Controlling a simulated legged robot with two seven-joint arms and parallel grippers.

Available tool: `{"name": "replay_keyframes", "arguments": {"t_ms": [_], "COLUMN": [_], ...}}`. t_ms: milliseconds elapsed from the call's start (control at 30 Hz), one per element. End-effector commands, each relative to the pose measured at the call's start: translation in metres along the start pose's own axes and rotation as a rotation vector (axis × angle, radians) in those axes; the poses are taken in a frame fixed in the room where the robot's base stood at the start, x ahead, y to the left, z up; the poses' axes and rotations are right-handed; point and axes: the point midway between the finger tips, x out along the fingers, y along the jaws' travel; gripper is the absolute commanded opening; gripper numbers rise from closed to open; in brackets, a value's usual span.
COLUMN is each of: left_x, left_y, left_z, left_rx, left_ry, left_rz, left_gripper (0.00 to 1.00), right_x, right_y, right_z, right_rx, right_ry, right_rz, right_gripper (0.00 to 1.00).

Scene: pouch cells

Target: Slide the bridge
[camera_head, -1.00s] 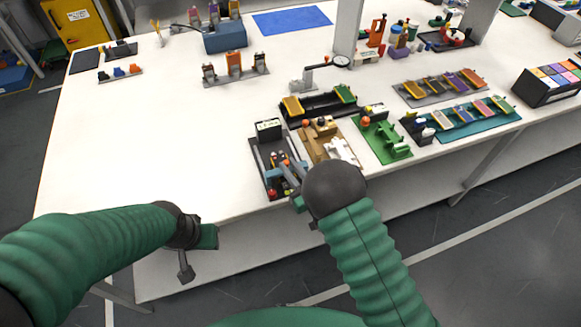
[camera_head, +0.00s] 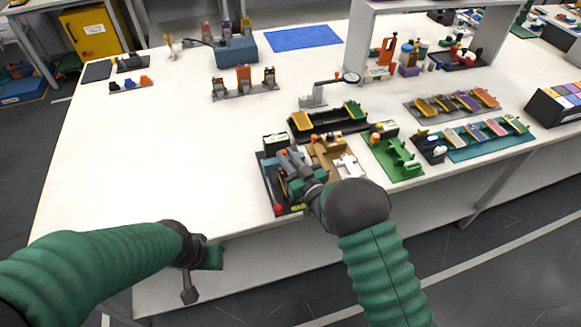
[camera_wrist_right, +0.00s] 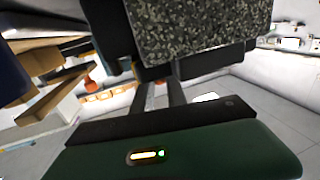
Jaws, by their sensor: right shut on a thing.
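The dark fixture board (camera_head: 268,190) lies near the table's front edge in the head view, with a black block at its back and a red knob at its front corner. My right gripper (camera_head: 289,162) is over this board and shut on a part of it, which I take to be the bridge; its fingers and body hide most of that part. In the right wrist view, dark speckled and black surfaces fill the top close up, and two grey bars run up below them. My left gripper (camera_head: 197,268) hangs in front of the table edge, apart from everything; its jaws are unclear.
A tan fixture (camera_head: 330,148) with a white piece stands right beside the dark board, and a green fixture (camera_head: 392,157) is further right.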

Motion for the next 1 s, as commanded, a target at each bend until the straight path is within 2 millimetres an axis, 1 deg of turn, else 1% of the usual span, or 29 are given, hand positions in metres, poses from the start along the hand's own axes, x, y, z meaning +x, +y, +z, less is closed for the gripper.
{"name": "replay_keyframes", "arguments": {"t_ms": [167,200,333,367,633,733,767,867,1000], "left_x": [-0.001,-0.001,-0.001,-0.001,-0.001,-0.001,-0.001,-0.001,0.0], "left_y": [0.0,0.0,0.0,0.0,0.0,0.0,0.0,0.0,0.0], "left_z": [0.0,0.0,0.0,0.0,0.0,0.0,0.0,0.0,0.0], "left_rx": [0.0,0.0,0.0,0.0,0.0,0.0,0.0,0.0,0.0], "left_ry": [0.0,0.0,0.0,0.0,0.0,0.0,0.0,0.0,0.0], "left_rz": [0.0,0.0,0.0,0.0,0.0,0.0,0.0,0.0,0.0], "left_gripper": [0.36,0.36,0.36,0.36,0.36,0.36,0.36,0.36,0.36], "right_x": [-0.001,-0.001,-0.001,-0.001,-0.001,-0.008,-0.012,-0.033,-0.075], "right_y": [0.0,0.0,0.0,0.0,0.0,0.001,0.001,0.001,0.001], "right_z": [0.0,0.0,0.0,0.0,0.0,0.001,0.001,0.001,0.001], "right_rx": [0.0,0.0,0.0,0.0,0.0,0.001,0.001,0.002,0.001], "right_ry": [-0.003,-0.003,-0.002,-0.002,-0.002,-0.004,-0.003,-0.005,-0.005], "right_rz": [0.0,0.0,0.0,0.0,0.0,0.002,0.002,0.004,0.005], "right_gripper": [0.0,0.2,0.37,0.39,0.39,0.39,0.39,0.39,0.39]}}
